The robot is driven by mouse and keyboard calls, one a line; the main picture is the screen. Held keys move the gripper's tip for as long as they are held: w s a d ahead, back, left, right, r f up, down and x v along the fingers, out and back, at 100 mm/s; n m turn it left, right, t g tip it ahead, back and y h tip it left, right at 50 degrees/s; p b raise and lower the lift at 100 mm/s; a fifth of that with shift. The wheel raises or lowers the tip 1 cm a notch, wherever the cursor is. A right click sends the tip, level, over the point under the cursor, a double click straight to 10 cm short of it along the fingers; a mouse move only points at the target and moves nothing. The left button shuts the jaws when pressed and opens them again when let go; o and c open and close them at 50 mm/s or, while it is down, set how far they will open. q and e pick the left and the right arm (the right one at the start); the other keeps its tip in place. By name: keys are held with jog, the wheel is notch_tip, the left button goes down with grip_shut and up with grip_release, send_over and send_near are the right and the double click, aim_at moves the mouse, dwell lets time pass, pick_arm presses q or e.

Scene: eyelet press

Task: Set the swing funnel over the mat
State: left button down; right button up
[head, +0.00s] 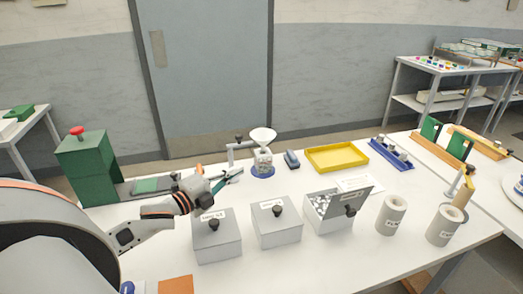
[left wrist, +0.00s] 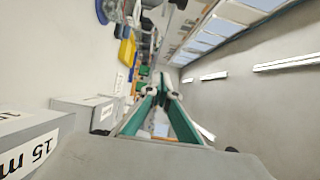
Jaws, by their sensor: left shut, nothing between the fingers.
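The white swing funnel (head: 263,134) sits on a grey arm from a post (head: 231,153) at the back middle of the table. In the head view it appears above a clear jar (head: 263,158) that stands on a round blue mat (head: 262,173). The exact alignment is hard to judge. My left gripper (head: 240,170) is shut and empty, to the front left of the jar and apart from the funnel as far as I can see. Its teal fingers meet in the left wrist view (left wrist: 163,78). My right gripper is not in view.
Grey lidded boxes (head: 216,234) stand along the front, one (head: 335,222) with its lid raised. A green press (head: 87,166) is at left. A yellow tray (head: 337,157), a blue rack (head: 391,154) and two pale cylinders (head: 391,214) are at right.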

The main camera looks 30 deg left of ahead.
pick_arm(q)
jog(key=w+b, duration=0.4)
jog(key=w, duration=0.9)
jog(key=shift+a, duration=0.3)
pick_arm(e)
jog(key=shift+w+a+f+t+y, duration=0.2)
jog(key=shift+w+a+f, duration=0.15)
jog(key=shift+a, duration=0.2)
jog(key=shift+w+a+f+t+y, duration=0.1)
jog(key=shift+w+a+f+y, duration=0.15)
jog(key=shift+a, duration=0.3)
